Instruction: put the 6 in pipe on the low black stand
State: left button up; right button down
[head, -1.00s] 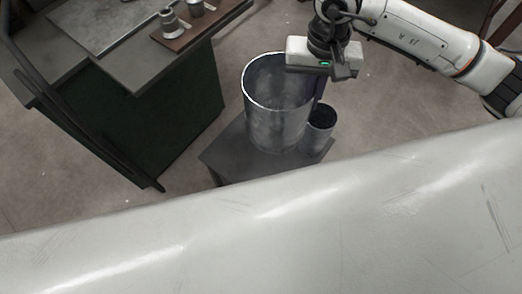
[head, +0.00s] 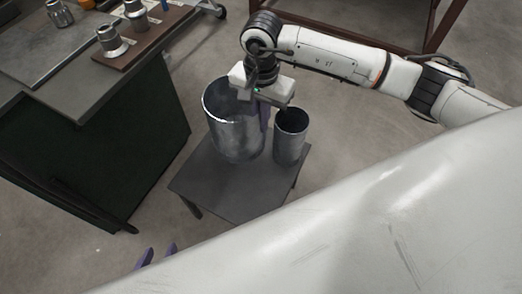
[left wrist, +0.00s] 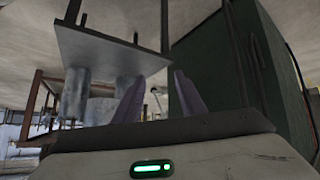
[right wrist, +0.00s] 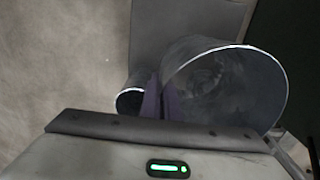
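The low black stand (head: 232,198) carries a wide grey metal pipe (head: 234,135) and a narrower one (head: 290,143), both upright side by side. The wide one is likely the 6 in pipe; no label is readable. My right gripper (head: 264,118) is at the wide pipe's right rim, beside the narrow pipe. In the right wrist view its fingers (right wrist: 161,98) are close together over the wide pipe's wall and seem shut on it; the contact is partly hidden. My left gripper (head: 156,256) is empty and open; its spread fingers show in the left wrist view (left wrist: 160,98).
A dark green workbench (head: 120,150) stands to the left, with metal fittings on a brown board (head: 150,38). A brown metal frame (head: 375,40) is at the back. My pale body covers the lower right. The stand's front part is bare.

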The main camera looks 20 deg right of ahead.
aim_at(262, 145)
notch_tip(262, 145, down, 8)
jog(key=shift+f+b, duration=0.1)
jog(key=shift+b, duration=0.5)
jog(key=shift+f, duration=0.75)
notch_tip(262, 145, down, 3)
jog(key=shift+a+f+b, duration=0.1)
jog(key=shift+f+b, duration=0.1)
jog(key=shift+b, duration=0.3)
jog(key=shift+f, duration=0.15)
pick_arm(q)
jog(key=shift+w+d+f, duration=0.1)
jog(key=shift+d+f, duration=0.1)
jog(key=shift+f, duration=0.2)
pick_arm(e)
jog(key=c, duration=2.5)
grip_release()
jog(key=shift+f, duration=0.25)
jog(key=o, duration=0.5)
